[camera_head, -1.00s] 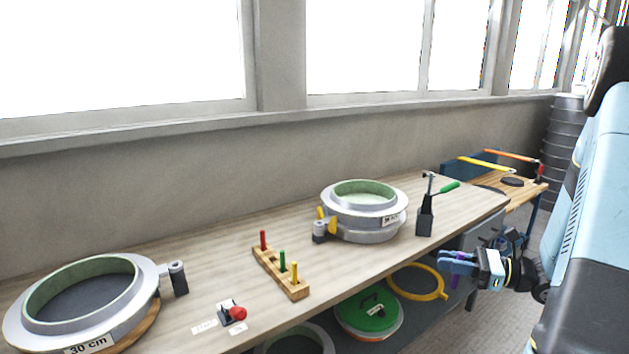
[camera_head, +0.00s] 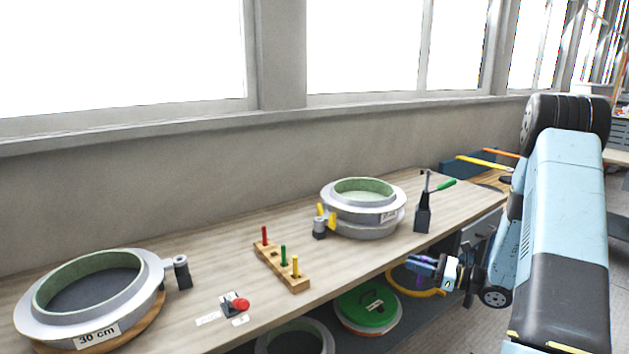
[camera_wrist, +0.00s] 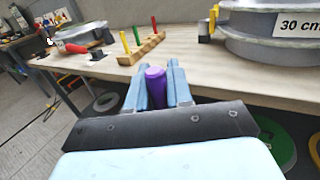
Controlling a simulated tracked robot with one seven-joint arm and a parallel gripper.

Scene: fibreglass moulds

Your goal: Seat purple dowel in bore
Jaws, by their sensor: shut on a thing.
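My gripper (camera_head: 418,262) is shut on the purple dowel (camera_wrist: 155,88). In the wrist view the dowel stands between the two blue fingers (camera_wrist: 157,86), its rounded top showing and its lower part hidden by the gripper. In the head view the gripper is beside the bench's front edge, low and to the right of the dowel rack, and the dowel is hard to make out. The wooden rack (camera_head: 270,262) holds a red dowel (camera_head: 264,236), a green one (camera_head: 283,256) and a yellow one (camera_head: 295,267). I cannot tell which hole is the bore.
A round mould (camera_head: 362,228) with a grey cylindrical lug (camera_head: 319,228) stands right of the rack. A larger mould (camera_head: 137,317) with a lug (camera_head: 182,272) stands left. A green-handled tool (camera_head: 424,215) stands right.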

